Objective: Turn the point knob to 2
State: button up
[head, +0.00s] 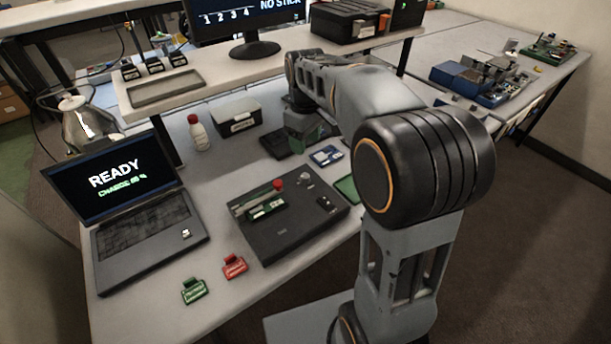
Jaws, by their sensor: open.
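A dark flat device box (290,238) lies on the near table. On its top are a red knob (278,184), a small grey knob (306,176), a green module (266,208) and a small black part (325,203). I cannot tell which is the point knob or what setting it shows; any scale is too small to read. My arm reaches over the table, and my gripper (308,138) is low behind the device box, apart from both knobs. Its fingers are small and partly hidden, with nothing visibly held.
An open laptop (150,215) reading "READY" stands left. A green clip (194,290) and red clip (234,266) lie in front. A raised shelf (205,95) carries a monitor (250,20).

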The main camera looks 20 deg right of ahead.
aim_at(305, 175)
notch_tip(305, 175, down, 12)
jog(key=shift+f, duration=0.15)
dwell(0.3)
jog(key=c, duration=0.9)
jog(key=shift+c, duration=0.2)
jog(key=shift+m, duration=0.3)
jog(key=m, duration=0.4)
jog(key=shift+m, duration=2.5)
